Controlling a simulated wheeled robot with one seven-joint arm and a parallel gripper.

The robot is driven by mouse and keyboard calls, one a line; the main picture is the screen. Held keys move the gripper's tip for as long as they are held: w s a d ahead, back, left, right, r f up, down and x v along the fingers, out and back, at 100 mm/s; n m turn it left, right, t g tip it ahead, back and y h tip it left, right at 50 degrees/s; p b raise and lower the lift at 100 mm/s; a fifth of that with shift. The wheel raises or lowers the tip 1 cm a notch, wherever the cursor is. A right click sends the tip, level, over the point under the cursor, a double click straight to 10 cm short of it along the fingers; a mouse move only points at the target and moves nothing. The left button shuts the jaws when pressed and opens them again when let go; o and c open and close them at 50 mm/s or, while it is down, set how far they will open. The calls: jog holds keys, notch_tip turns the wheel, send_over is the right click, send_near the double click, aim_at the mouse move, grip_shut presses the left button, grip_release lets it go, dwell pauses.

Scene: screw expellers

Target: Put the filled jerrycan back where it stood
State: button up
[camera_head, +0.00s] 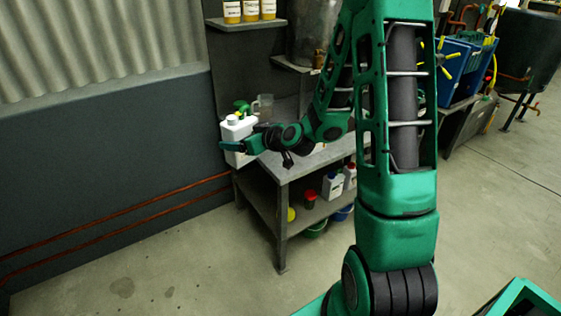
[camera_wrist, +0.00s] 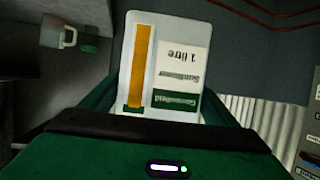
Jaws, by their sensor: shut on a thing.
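The jerrycan (camera_head: 238,131) is white with a pale cap, in the left half of the head view. My gripper (camera_head: 236,147) is shut on it, green fingers across its body. The can looks upright, at the left end of the grey bench; I cannot tell whether its base touches anything. In the wrist view the jerrycan (camera_wrist: 182,50) shows its label, reading "1 litre", upside down. A vertical amber strip shows the oil level, nearly full height. My gripper (camera_wrist: 155,110) partly hides the can's near part there.
A clear jug (camera_head: 263,106) and a green object (camera_head: 242,107) stand on the bench (camera_head: 310,162) behind the can. White bottles (camera_head: 333,187) and a red-topped cup (camera_head: 310,199) stand on the lower shelf. Jars (camera_head: 250,10) line a wall shelf (camera_head: 245,25). The floor at left is clear.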

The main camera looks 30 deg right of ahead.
jog(key=shift+a+r, duration=0.1)
jog(key=shift+a, duration=0.25)
jog(key=s+d+m+h, duration=0.3)
jog(key=d, duration=0.8)
jog(key=shift+t, duration=0.4)
jog(key=shift+w+d+f, duration=1.3)
jog(key=shift+d+f, duration=0.05)
jog(key=shift+f, duration=0.45)
jog(key=shift+w+d+f, duration=1.35)
jog(key=shift+f, duration=0.4)
jog(key=shift+w+d+f, duration=1.3)
jog(key=shift+d+f, duration=0.05)
jog(key=shift+f, duration=0.45)
jog(key=o, duration=2)
jog(key=shift+f, duration=0.2)
jog(key=shift+r, duration=0.1)
